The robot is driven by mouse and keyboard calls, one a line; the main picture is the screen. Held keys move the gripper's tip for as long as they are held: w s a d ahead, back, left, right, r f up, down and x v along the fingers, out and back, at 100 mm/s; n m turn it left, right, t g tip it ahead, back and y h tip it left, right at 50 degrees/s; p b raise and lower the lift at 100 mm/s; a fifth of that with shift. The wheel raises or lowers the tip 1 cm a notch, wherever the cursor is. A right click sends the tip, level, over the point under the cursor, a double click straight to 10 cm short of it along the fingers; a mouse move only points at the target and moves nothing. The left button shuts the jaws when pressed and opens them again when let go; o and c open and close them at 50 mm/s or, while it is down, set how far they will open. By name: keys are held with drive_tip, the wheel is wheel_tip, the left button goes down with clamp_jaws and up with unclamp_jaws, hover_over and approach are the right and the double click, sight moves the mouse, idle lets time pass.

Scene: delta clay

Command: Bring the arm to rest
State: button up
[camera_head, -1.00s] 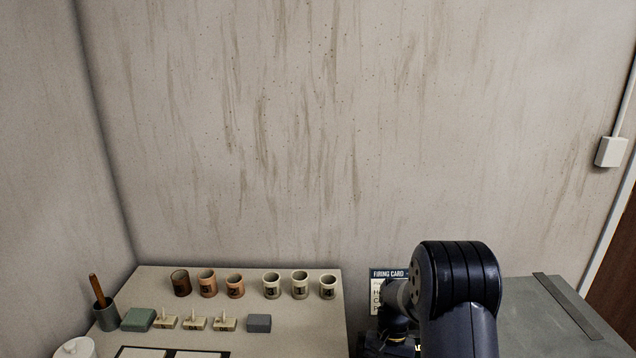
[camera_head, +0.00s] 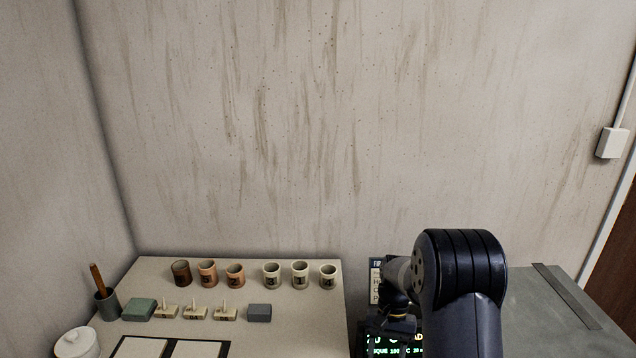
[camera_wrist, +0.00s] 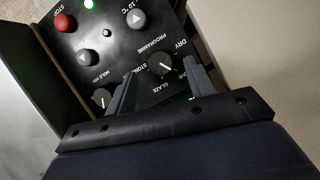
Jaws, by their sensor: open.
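My arm (camera_head: 460,280) stands at the right of the head view, folded in front of a dark control panel. My gripper is hidden behind the arm there, but in the wrist view my gripper (camera_wrist: 157,85) shows open and empty. Its two fingers point at the control panel (camera_wrist: 130,55), with a white-marked knob between and just beyond them. I cannot tell whether the fingers touch the panel. The panel also carries a red stop button (camera_wrist: 65,23), grey arrow buttons and a green light.
A table (camera_head: 300,335) at the left bears several small cups (camera_head: 272,275), plate stilts (camera_head: 195,312), a green block (camera_head: 138,309), a grey block (camera_head: 259,313), a brush pot (camera_head: 107,305) and a white lidded jar (camera_head: 76,343). A grey surface (camera_head: 540,320) at the right is mostly clear.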

drive_tip(key=x, duration=0.3)
drive_tip(key=shift+s+f, duration=0.15)
drive_tip(key=shift+d+m+y+p, duration=0.1)
drive_tip(key=shift+m+y+p, duration=0.3)
drive_tip(key=shift+m, duration=0.4)
drive_tip(key=m+p, duration=0.1)
drive_tip(key=m, duration=0.1)
drive_tip(key=m+t+y+p, duration=0.1)
drive_tip(key=m, duration=0.2)
drive_tip(key=shift+d+r, duration=0.1)
drive_tip(key=shift+r, duration=0.15)
drive_tip(key=m+t+p, duration=0.1)
drive_tip(key=m, duration=0.2)
drive_tip(key=m+t+y+p, duration=0.1)
drive_tip(key=m+p, duration=0.1)
drive_tip(key=m, duration=0.2)
drive_tip(key=shift+s+t+y, duration=0.2)
drive_tip(key=shift+t+y, duration=0.1)
drive_tip(key=shift+w+d+r+m, duration=0.15)
drive_tip(key=shift+d+r+m, duration=0.1)
drive_tip(key=shift+m, duration=0.05)
drive_tip(key=b+v, duration=0.1)
drive_tip(key=v, duration=0.7)
drive_tip(key=shift+r, duration=0.25)
